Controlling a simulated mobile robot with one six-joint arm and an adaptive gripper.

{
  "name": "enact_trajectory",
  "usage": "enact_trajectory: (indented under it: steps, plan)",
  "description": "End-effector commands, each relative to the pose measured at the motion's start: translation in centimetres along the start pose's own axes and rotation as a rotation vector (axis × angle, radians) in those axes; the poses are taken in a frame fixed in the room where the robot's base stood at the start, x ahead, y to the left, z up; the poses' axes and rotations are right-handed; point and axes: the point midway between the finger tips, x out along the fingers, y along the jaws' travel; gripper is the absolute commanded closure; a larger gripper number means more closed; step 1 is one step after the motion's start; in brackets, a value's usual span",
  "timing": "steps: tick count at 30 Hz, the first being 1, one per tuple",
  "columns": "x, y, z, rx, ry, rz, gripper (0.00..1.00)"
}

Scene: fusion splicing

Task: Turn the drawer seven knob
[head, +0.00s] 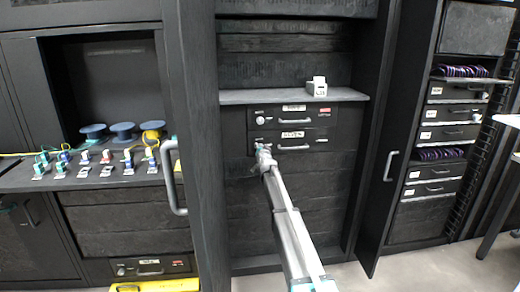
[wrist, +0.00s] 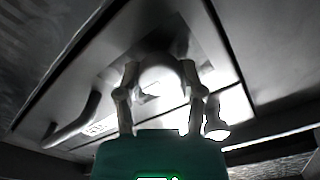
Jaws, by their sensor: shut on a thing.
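The black drawer with a white label that seems to read SEVEN (head: 292,134) is the lower of two drawers under the grey shelf. My gripper (head: 262,148) is at the left end of this drawer's front, where the knob sits, and mostly covers the knob in the head view. In the wrist view the pale round knob (wrist: 160,80) lies between the two fingers of my gripper (wrist: 163,95), which are shut on it. The drawer's bar handle (wrist: 75,124) is beside the gripper, at the left in the wrist view.
Another drawer with its own knob (head: 259,113) sits just above. A small white device (head: 316,87) stands on the grey shelf (head: 240,97). An open cabinet door (head: 392,165) stands to the right. Blue and yellow spools (head: 123,131) and several small devices fill the left counter.

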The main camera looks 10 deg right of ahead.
Motion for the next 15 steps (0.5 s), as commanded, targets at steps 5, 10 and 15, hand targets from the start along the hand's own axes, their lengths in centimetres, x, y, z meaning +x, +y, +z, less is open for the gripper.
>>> enact_trajectory:
  steps: [5,10,15]
  plan:
    - [0.06,-0.02,0.01,0.002,0.0,0.0,0.48]
    - [0.04,-0.03,0.02,0.001,0.0,0.0,0.16]
    - [0.02,-0.03,0.02,0.0,0.0,0.0,0.15]
